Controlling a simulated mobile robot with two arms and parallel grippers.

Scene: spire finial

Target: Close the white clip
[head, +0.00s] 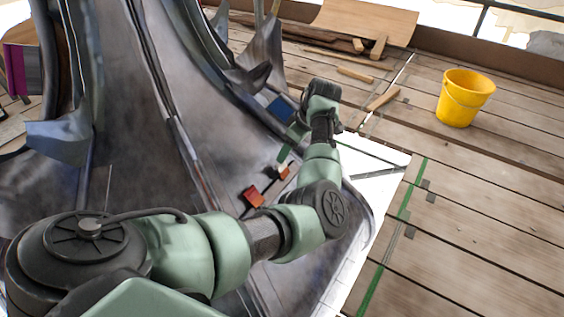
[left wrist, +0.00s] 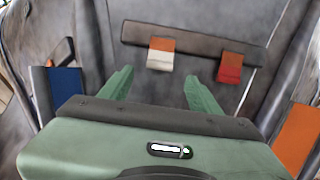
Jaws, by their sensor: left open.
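The white clip (left wrist: 159,60) is a small white piece with an orange upper part, on a dark bar (left wrist: 190,42) in the left wrist view. It shows small in the head view (head: 284,173), on the grey metal surface. Whether its parts are closed is too small to tell. My left gripper (head: 291,142) is close to it in the head view. In the left wrist view its two green fingers (left wrist: 160,88) are open and empty, with the clip beyond them and between their directions, apart from them. My right gripper is not in view.
A red clip with an orange top (left wrist: 230,67) is on the same bar, to the right; it also shows in the head view (head: 253,196). A blue piece (left wrist: 68,92) is left of my fingers, an orange piece (left wrist: 298,140) right. A yellow bucket (head: 465,98) stands on the planks.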

